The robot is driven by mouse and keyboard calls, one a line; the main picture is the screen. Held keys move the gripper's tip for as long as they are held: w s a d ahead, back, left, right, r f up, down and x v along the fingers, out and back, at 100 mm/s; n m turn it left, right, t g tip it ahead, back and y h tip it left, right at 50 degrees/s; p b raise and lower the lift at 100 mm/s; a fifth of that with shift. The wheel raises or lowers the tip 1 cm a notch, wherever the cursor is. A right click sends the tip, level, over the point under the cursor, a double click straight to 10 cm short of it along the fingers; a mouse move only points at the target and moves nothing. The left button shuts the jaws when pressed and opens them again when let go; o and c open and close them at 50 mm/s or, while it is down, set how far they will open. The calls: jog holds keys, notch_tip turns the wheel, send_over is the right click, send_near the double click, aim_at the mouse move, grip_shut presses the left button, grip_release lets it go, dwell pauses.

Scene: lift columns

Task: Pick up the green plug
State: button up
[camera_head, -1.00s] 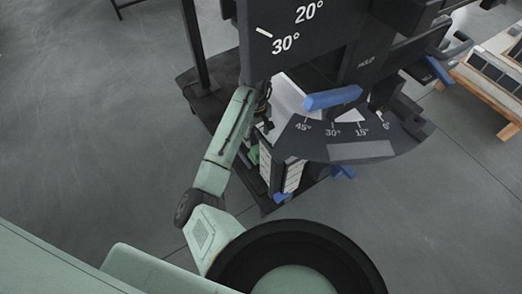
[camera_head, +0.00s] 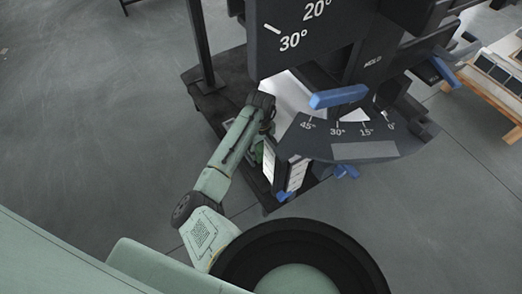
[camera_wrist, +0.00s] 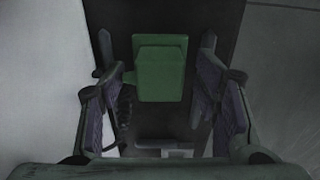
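The green plug (camera_wrist: 160,72) is a boxy green piece in the upper middle of the wrist view, on a dark surface. My gripper (camera_wrist: 158,75) is open, with one finger on each side of the plug. There is a visible gap at both sides, so it does not clasp the plug. In the head view, a small patch of green (camera_head: 258,154) shows beside my arm, low inside the dark machine; I cannot tell whether it is the plug or part of my gripper. The fingertips are hidden there.
The dark angle-scale machine (camera_head: 360,145) with blue handles (camera_head: 338,96) overhangs the right of my arm. A dark upright post (camera_head: 200,45) stands to the left on a black base (camera_head: 205,96). A wooden bench (camera_head: 490,95) is at far right. The grey floor at left is clear.

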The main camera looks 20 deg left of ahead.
aim_at(261, 147)
jog(key=c, duration=1.1)
jog(key=shift+r, duration=0.1)
notch_tip(261, 147, up, 9)
jog(key=shift+r+p, duration=0.1)
jog(key=shift+p, duration=0.2)
jog(key=shift+r+p, duration=0.6)
jog(key=shift+r, duration=0.3)
